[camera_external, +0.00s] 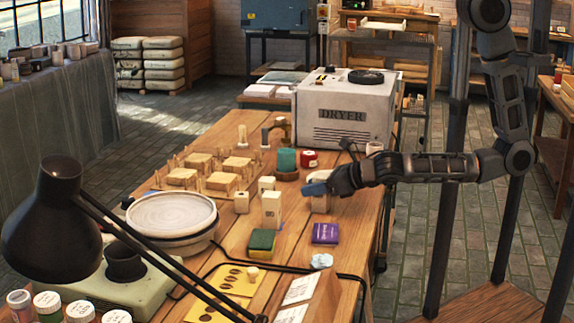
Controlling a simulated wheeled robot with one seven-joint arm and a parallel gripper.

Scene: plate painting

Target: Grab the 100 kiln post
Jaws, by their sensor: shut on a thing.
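I cannot tell whether the gripped post touches the table.
A white dryer (345,112) stands behind my gripper. A purple box (325,233) and a green-and-yellow sponge (262,243) lie in front. A round white plate (172,214) sits at left, and a black lamp (55,225) in the foreground.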

